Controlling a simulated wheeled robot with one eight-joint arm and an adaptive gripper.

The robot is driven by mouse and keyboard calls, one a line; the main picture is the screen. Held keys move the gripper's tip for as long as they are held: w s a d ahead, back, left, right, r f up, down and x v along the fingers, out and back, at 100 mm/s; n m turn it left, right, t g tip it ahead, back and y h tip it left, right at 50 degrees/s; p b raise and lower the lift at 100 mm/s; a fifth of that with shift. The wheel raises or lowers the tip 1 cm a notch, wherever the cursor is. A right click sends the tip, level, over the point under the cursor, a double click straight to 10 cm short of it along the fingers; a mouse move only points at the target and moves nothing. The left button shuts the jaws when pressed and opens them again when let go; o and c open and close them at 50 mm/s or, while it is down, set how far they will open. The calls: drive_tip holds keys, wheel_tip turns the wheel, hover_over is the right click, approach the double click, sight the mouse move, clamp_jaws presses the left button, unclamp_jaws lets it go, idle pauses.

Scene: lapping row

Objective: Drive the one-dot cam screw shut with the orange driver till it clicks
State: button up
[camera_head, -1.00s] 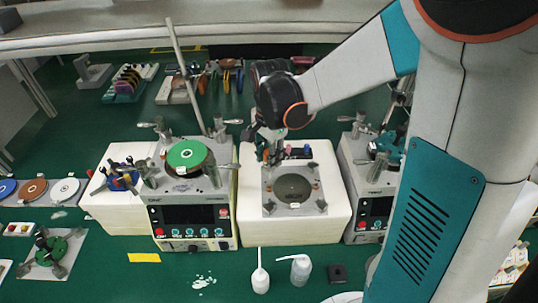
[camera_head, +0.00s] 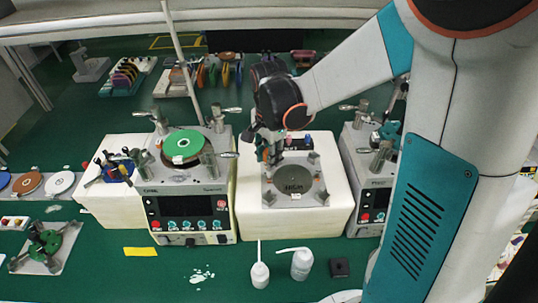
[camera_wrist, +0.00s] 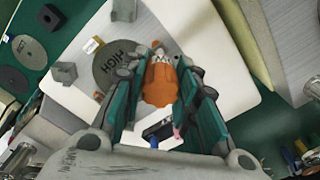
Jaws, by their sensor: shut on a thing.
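My gripper (camera_head: 268,158) is over the back-left part of a square metal plate (camera_head: 270,199) on a white block. In the wrist view its fingers (camera_wrist: 160,85) are shut on the orange driver (camera_wrist: 160,88). The driver's far end meets a light metal piece (camera_wrist: 157,52) beside the round grey disc marked HIGH (camera_wrist: 115,62); I cannot tell whether it sits in a screw. The disc also shows in the head view (camera_head: 293,180). Grey corner blocks (camera_wrist: 65,72) stand on the plate. No one-dot mark is readable, and the gripper hides the screw area in the head view.
A lapping machine with a green disc (camera_head: 184,143) stands left of the white block (camera_head: 245,215), and another machine (camera_head: 370,185) stands close on the right. Tool racks line the back.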

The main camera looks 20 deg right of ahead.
drive_tip(key=n, duration=0.5)
drive_tip(key=shift+f+n+b, duration=0.15)
drive_tip(key=shift+n+b, duration=0.15)
drive_tip(key=shift+b, duration=0.05)
drive_tip(key=n, duration=1)
drive_tip(key=shift+b, duration=0.4)
drive_tip(key=n, duration=0.5)
drive_tip(key=shift+n, duration=0.3)
drive_tip(key=shift+r+p, duration=1.5)
drive_tip(key=shift+r, duration=0.8)
drive_tip(key=shift+f, duration=0.1)
